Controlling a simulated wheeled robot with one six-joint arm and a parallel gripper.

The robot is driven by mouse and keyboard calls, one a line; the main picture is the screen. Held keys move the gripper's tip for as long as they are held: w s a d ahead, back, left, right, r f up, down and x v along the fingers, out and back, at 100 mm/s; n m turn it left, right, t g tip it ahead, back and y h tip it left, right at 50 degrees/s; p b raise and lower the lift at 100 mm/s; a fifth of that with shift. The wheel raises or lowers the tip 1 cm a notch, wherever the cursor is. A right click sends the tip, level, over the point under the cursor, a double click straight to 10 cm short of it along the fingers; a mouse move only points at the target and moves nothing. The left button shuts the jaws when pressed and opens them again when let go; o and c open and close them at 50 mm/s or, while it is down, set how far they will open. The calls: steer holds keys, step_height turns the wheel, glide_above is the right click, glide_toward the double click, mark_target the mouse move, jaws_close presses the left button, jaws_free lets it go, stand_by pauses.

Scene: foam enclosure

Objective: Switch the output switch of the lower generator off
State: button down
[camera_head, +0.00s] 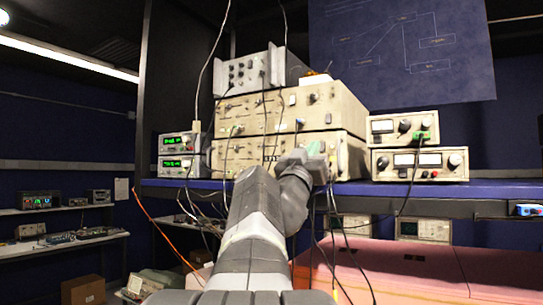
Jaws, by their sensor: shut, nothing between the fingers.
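Two wide beige instruments are stacked at the centre of the bench; they look like the generators. The lower generator (250,152) sits on the blue bench, below the upper generator (262,112). My gripper (318,158) is shut and empty, in front of the right half of the lower generator's panel. My arm and gripper hide part of that panel. The output switch cannot be made out, and I cannot tell whether the fingers touch the panel.
Grey instrument (262,72) tops the stack. Left are small supplies with green displays (178,143); right are two stacked meter units (420,163). Loose cables hang across the panels and bench edge (470,189). A pink surface (400,270) lies below.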

mark_target(322, 146)
steer(key=shift+w+d+f, duration=0.2)
steer(key=shift+w+d, duration=0.25)
steer(key=shift+w, duration=0.25)
steer(key=shift+w+d+f, duration=0.15)
steer(key=shift+w+d, duration=0.3)
steer(key=shift+w, duration=0.25)
steer(key=shift+f, duration=0.1)
steer(key=shift+w+d+f+b, duration=0.2)
steer(key=shift+f+b, duration=0.1)
steer(key=shift+b, duration=0.7)
steer(key=shift+r+t+p, duration=0.3)
